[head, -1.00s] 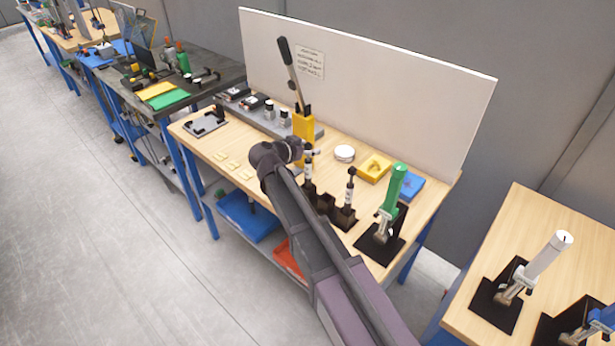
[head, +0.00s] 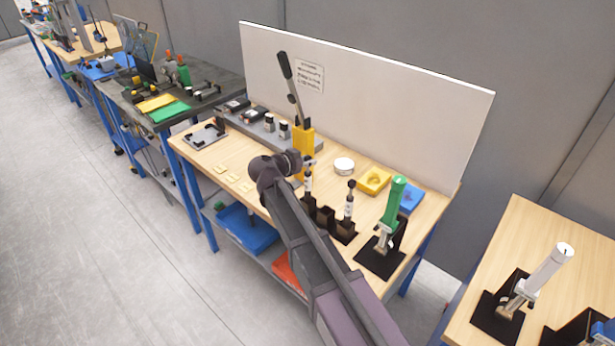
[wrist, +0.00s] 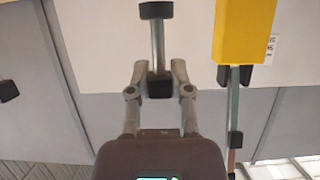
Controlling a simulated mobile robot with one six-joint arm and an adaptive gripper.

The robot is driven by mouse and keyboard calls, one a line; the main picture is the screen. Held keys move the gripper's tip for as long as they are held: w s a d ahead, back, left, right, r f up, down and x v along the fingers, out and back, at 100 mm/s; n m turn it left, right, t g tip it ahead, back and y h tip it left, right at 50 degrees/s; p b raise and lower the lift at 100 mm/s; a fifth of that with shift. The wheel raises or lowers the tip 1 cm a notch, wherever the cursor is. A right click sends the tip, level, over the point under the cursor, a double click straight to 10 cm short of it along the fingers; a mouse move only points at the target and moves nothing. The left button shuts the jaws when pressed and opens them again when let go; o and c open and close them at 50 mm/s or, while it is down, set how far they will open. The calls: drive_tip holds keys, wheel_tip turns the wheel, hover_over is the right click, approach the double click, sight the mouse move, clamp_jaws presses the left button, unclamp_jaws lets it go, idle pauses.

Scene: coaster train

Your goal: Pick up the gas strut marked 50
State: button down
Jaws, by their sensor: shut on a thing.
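Two slim struts with black tops and pale bodies stand at the black holder on the wooden bench in the head view. The left strut (head: 308,185) is at my gripper (head: 309,162); the right strut (head: 349,207) stands apart from it. In the wrist view, which looks upside down, my gripper (wrist: 160,76) is shut on the left strut's rod (wrist: 158,45), by its black end. Its marking is not readable, so I cannot tell which strut is marked 50. The black holder (head: 324,219) is around the lower ends; whether the held strut is clear of it is unclear.
A yellow lever press (head: 303,150) stands just behind my gripper, also close in the wrist view (wrist: 243,32). A white round tin (head: 344,165), a yellow tray (head: 374,180) and a green-handled tool (head: 394,200) are to the right. A white board (head: 400,100) closes the back.

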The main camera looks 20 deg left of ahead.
drive_tip(key=shift+r, duration=0.1)
wheel_tip(320, 180, up, 10)
drive_tip(key=p, duration=1)
drive_tip(key=shift+f, duration=0.2)
idle(0.6)
